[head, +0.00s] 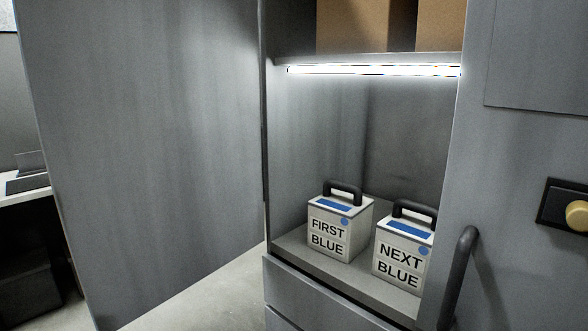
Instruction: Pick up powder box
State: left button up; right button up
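Two white powder boxes with blue top panels and dark carrying handles stand upright on the lower shelf of a grey cabinet in the head view. The left box (339,229) is labelled "FIRST BLUE". The right box (402,256) is labelled "NEXT BLUE" and stands a little nearer to me, its right side partly hidden by the cabinet's front. A small gap separates the boxes. Neither of my grippers is in view.
The shelf (291,243) lies under a bright light strip (375,70). Cardboard-coloured boxes (353,26) sit above. A large grey door panel (150,140) fills the left. A dark vertical handle (458,278) and a yellow knob (577,215) are at right.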

aim_at(339, 219)
jog(key=j+z, duration=0.15)
jog(key=z, duration=0.6)
jog(key=j+z, duration=0.35)
jog(key=j, duration=0.3)
jog(key=j+z, duration=0.35)
jog(key=j, duration=0.3)
jog(key=k+j+z, duration=0.15)
jog(key=j+z, duration=0.2)
jog(key=j, duration=0.3)
jog(key=k+j, duration=0.1)
jog(key=j, duration=0.3)
jog(key=k+j, duration=0.1)
jog(key=j, duration=0.25)
jog(key=k+j, duration=0.1)
jog(key=j, duration=0.3)
jog(key=k+j, duration=0.1)
jog(key=j, duration=0.25)
jog(key=k+j, duration=0.1)
jog(key=j, duration=0.3)
jog(key=i+l, duration=0.1)
jog(key=l, duration=0.55)
jog(key=i+l, duration=0.15)
jog(key=l, duration=0.15)
jog(key=z, duration=0.05)
